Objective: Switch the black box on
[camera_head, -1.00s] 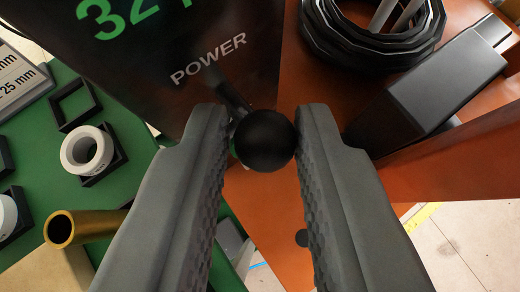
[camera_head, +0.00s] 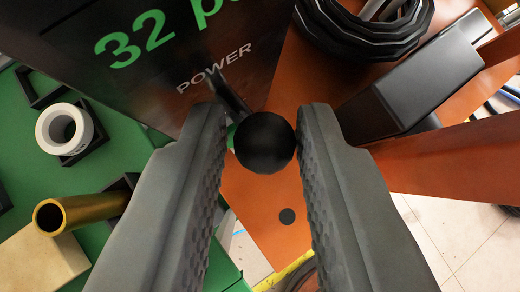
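The black box (camera_head: 75,45) stands at the upper left, with a green reading starting "32" and the word POWER on its face. A black lever (camera_head: 228,92) with a round black knob (camera_head: 264,142) sticks out below that word towards me. My gripper (camera_head: 263,125) has its two grey fingers on either side of the knob, close against it, and looks shut on it. The lever's root is partly hidden by the left finger and the knob.
A black cable coil (camera_head: 365,40) and a dark rectangular block (camera_head: 415,90) are at the right on an orange surface (camera_head: 262,215). A green board (camera_head: 110,130) at the left carries a white ring (camera_head: 45,125) and a brass tube (camera_head: 90,210).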

